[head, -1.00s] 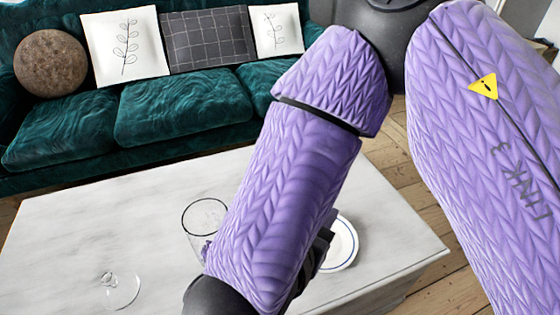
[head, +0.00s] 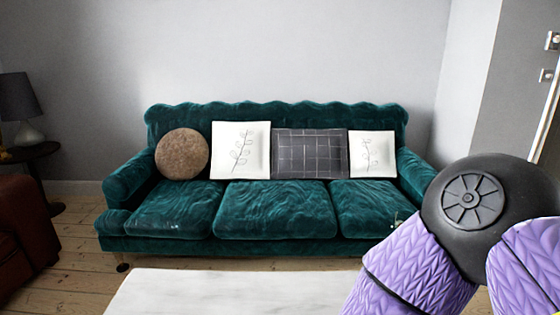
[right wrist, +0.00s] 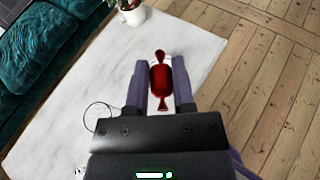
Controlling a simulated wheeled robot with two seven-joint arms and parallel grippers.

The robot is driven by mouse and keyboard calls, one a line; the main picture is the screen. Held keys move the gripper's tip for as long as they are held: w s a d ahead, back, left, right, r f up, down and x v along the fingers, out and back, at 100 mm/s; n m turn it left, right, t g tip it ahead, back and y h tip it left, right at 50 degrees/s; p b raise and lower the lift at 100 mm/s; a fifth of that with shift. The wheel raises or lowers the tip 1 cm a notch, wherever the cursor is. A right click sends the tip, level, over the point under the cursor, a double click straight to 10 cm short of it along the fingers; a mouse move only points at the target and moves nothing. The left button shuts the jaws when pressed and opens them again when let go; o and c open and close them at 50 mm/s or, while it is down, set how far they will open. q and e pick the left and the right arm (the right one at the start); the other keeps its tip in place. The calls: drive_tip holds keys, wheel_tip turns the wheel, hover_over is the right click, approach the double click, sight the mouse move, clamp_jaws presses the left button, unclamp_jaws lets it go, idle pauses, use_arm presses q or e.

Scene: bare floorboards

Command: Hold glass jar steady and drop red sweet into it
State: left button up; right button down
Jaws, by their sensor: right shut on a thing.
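The red sweet (right wrist: 160,78), with twisted wrapper ends, is between the two purple fingers of my right gripper (right wrist: 160,65) in the right wrist view. The gripper is shut on it, above the white table. A clear round glass rim (right wrist: 87,110), which looks like the glass jar, shows to the left of the gripper. Its lower part is hidden by the gripper body. The head view shows neither the jar nor the sweet. My left gripper is in neither current view.
The pale table (head: 220,292) shows only its far edge in the head view. A green sofa (head: 275,210) stands behind it. A potted plant (right wrist: 132,14) stands at the table's edge in the right wrist view. Wooden floor (right wrist: 265,80) lies to the right.

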use_arm(q)
drive_tip(key=s+f+g+b, duration=0.2)
drive_tip(key=s+f+b, duration=0.2)
drive_tip(key=f+b, duration=0.85)
drive_tip(key=s+f+g+b, duration=0.1)
drive_tip(key=s+f+b, duration=0.3)
drive_tip(key=f+b, duration=0.85)
use_arm(e)
wheel_tip(320, 180, down, 33)
drive_tip(key=w+n+g, duration=0.1)
drive_tip(key=g, duration=0.1)
drive_tip(key=shift+n+t+y, duration=0.6)
drive_tip(key=r+p, duration=0.9)
drive_tip(key=r, duration=0.2)
drive_tip(key=r+p, duration=0.9)
drive_tip(key=r, duration=0.3)
drive_tip(key=s+r+p, duration=0.1)
drive_tip(key=r+p, duration=0.9)
drive_tip(key=r, duration=0.2)
use_arm(q)
drive_tip(key=w+r+t, duration=0.1)
drive_tip(key=w+r, duration=0.3)
drive_tip(key=r, duration=0.9)
drive_tip(key=w+r+t, duration=0.2)
drive_tip(key=w+r, duration=0.1)
drive_tip(key=r, duration=1)
drive_tip(key=shift+w+r, duration=0.2)
drive_tip(key=shift+w, duration=0.2)
use_arm(e)
drive_tip(key=shift+f, duration=0.2)
